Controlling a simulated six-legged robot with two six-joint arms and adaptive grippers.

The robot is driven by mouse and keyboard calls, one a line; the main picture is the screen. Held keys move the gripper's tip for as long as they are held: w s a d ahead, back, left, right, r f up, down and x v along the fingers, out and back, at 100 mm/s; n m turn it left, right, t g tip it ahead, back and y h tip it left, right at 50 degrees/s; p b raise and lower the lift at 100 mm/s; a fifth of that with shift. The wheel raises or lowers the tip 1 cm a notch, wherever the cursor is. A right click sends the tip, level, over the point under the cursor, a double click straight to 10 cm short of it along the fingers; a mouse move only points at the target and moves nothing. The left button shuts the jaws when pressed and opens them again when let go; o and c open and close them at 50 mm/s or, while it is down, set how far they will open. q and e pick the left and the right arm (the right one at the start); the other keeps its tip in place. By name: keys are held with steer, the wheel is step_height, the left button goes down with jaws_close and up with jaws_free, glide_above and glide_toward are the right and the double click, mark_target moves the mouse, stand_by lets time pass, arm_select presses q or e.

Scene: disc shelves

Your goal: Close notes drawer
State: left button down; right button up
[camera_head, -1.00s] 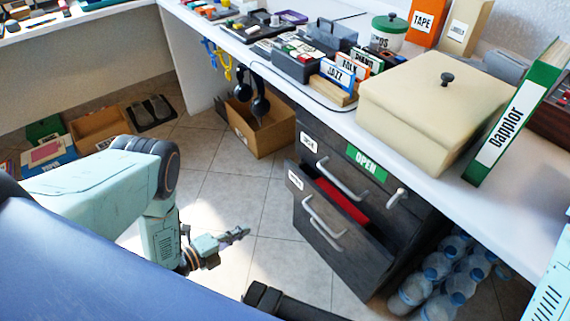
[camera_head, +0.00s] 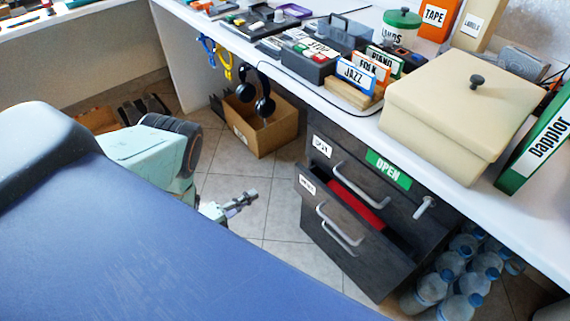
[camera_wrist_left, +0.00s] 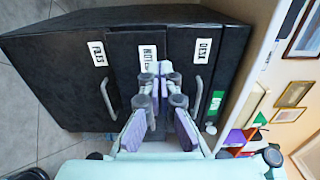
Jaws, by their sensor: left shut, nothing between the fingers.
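The notes drawer (camera_head: 312,199) is pulled out of the dark cabinet, below the top drawer (camera_head: 330,160). A red thing (camera_head: 357,206) shows inside it. Its dark front has a white label and a pale handle. My left gripper (camera_head: 244,200) is shut and empty, in front of the drawer at the left, with a gap in the head view. In the left wrist view, the fingers (camera_wrist_left: 162,70) overlap the notes label (camera_wrist_left: 148,58) and hide much of the handle; I cannot tell whether they touch. My right gripper is not in view.
The white counter (camera_head: 340,107) runs above the cabinet. Water bottles (camera_head: 450,270) stand right of the cabinet. A cardboard box (camera_head: 262,130) is at the left. Tiled floor before the drawer is clear.

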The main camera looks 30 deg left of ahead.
arm_select(q)
steer(key=b, duration=0.5)
glide_toward(296, 167)
steer(key=x, duration=0.5)
steer(key=shift+w+f, duration=0.1)
steer(key=shift+f, duration=0.15)
steer(key=shift+x, duration=0.85)
steer(key=shift+r, duration=0.1)
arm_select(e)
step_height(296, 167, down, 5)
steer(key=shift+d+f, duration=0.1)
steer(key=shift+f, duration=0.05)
arm_select(q)
steer(key=shift+w, duration=0.1)
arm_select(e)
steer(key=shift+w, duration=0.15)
